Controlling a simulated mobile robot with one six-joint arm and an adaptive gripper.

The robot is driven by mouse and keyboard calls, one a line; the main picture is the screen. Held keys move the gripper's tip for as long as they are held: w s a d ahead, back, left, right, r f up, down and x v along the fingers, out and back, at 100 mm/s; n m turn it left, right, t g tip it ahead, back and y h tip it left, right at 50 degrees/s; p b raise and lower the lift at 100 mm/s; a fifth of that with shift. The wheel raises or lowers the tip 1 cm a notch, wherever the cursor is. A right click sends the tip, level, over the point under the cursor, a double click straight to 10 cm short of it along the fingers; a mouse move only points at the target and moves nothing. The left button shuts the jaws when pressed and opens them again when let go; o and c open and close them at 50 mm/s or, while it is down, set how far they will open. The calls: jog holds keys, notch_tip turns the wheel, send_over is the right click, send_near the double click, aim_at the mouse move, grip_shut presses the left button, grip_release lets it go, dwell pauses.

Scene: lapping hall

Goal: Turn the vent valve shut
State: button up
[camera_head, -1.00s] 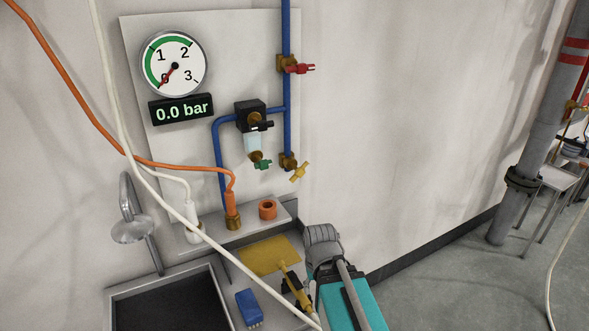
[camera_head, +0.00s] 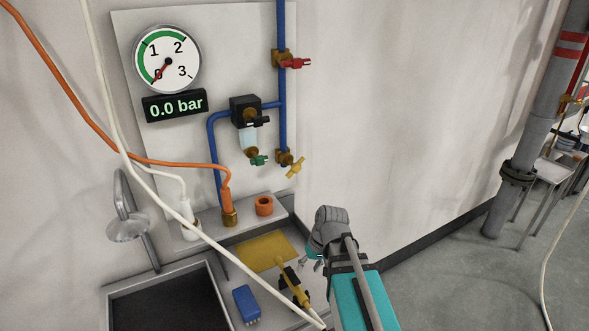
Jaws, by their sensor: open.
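The wall panel carries three valves with coloured handles; no label shows which one is the vent. A yellow-handled valve (camera_head: 295,167) sits at the foot of the blue pipe, its handle slanting. A red-handled valve (camera_head: 294,63) sits higher on the same pipe, its handle sideways. A small green-handled valve (camera_head: 258,160) is under the clear bowl of the black regulator (camera_head: 245,112). My gripper (camera_head: 311,263) shows only in small part beside my grey wrist, low over the bench and below the yellow handle. It is open and touches no valve.
The gauge (camera_head: 167,60) needle is near zero and the display (camera_head: 175,106) reads 0.0 bar. Orange and white hoses hang across the left; the white one crosses before the bench. A blue brush (camera_head: 246,304) and yellow-black tool (camera_head: 293,286) lie beside the sink (camera_head: 111,299).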

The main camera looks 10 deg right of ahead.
jog(key=w+r+n+t+y, duration=0.1)
jog(key=w+r+y, duration=0.25)
jog(key=w, duration=0.35)
jog(key=n+t+y, duration=0.3)
jog(key=t+y, duration=0.4)
jog(key=y, duration=0.2)
send_near(296, 168)
jog(key=d, duration=0.4)
jog(key=shift+s+a+f, duration=0.15)
jog(key=shift+s+f, duration=0.1)
jog(key=shift+s, duration=0.15)
jog(key=x, duration=1.4)
jog(key=shift+s, duration=0.2)
grip_shut()
